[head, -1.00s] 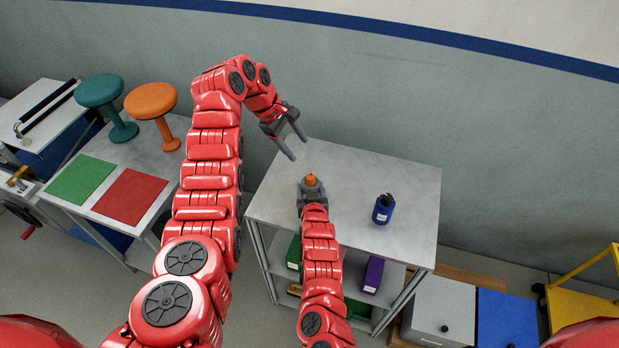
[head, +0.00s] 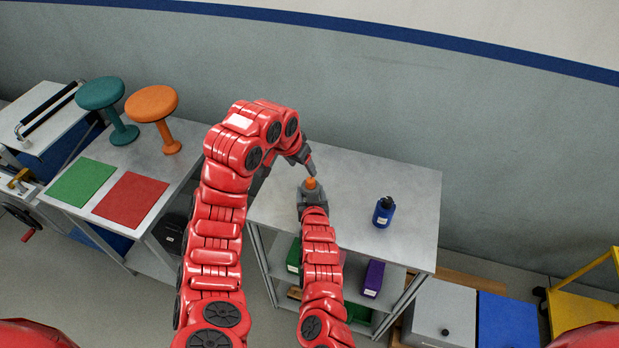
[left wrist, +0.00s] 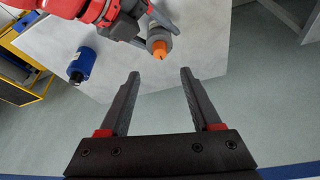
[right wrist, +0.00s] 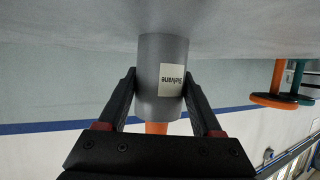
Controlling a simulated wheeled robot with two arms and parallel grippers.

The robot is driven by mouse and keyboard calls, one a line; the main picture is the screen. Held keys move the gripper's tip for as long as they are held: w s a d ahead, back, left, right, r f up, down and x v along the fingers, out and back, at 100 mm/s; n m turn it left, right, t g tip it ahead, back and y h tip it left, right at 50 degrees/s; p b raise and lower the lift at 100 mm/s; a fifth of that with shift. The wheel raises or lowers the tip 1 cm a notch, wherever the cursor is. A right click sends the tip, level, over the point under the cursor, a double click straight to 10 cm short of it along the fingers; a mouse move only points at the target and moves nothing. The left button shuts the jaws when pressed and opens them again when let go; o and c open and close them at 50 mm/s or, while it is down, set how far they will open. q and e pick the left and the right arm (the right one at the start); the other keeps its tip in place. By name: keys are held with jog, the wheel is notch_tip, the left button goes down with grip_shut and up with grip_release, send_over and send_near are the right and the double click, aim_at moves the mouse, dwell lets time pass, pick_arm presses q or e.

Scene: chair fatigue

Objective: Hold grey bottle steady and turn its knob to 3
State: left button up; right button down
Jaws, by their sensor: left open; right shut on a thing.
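The grey bottle (right wrist: 152,90) stands on the grey table, with a white label and an orange knob (head: 310,183) on top. My right gripper (right wrist: 160,80) is shut on the bottle, one finger on each side of its body. My left gripper (left wrist: 158,75) is open and empty; the left wrist view shows the knob (left wrist: 160,48) just beyond its fingertips, apart from them. A small dark mark shows on the knob, but I cannot read any number. In the head view my left arm partly hides its gripper.
A blue bottle (head: 383,212) with a dark top stands to the right on the table (head: 375,175). Shelves below hold a purple box (head: 373,279) and other items. A side table at left carries green and red mats and two stools. The table's right half is mostly clear.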

aim_at(311, 180)
pick_arm(q)
jog(key=x, duration=1)
jog(key=shift+a, duration=0.1)
grip_shut()
